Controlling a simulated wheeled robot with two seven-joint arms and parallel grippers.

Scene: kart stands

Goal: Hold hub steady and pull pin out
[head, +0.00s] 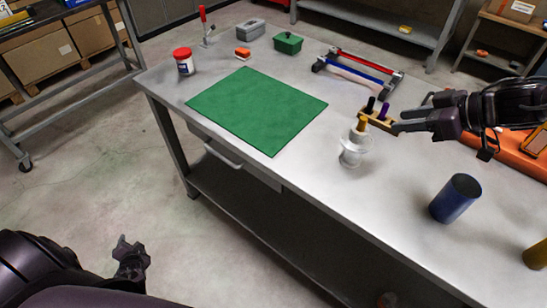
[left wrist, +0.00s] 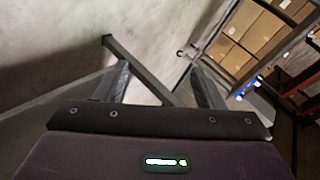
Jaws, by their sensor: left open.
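A whitish hub (head: 352,150) stands upright on the grey table, right of the green mat. A gold-orange pin (head: 362,124) sticks up at its top; how deep it sits is hidden. My right gripper (head: 398,128) is to the right of the hub and pin, apart from them, pointing left beside a small pin block. Its fingers are seen edge-on, so their opening is unclear. My left gripper (head: 132,250) is low at the left, off the table over the floor. In the left wrist view its two fingers (left wrist: 160,85) are spread and empty.
The pin block (head: 379,120) holds a dark and a purple pin. A blue cylinder (head: 455,198) stands at the right front. A red-and-blue frame (head: 358,68) lies behind. The green mat (head: 257,108) is bare. An orange thing (head: 505,150) lies under my right arm.

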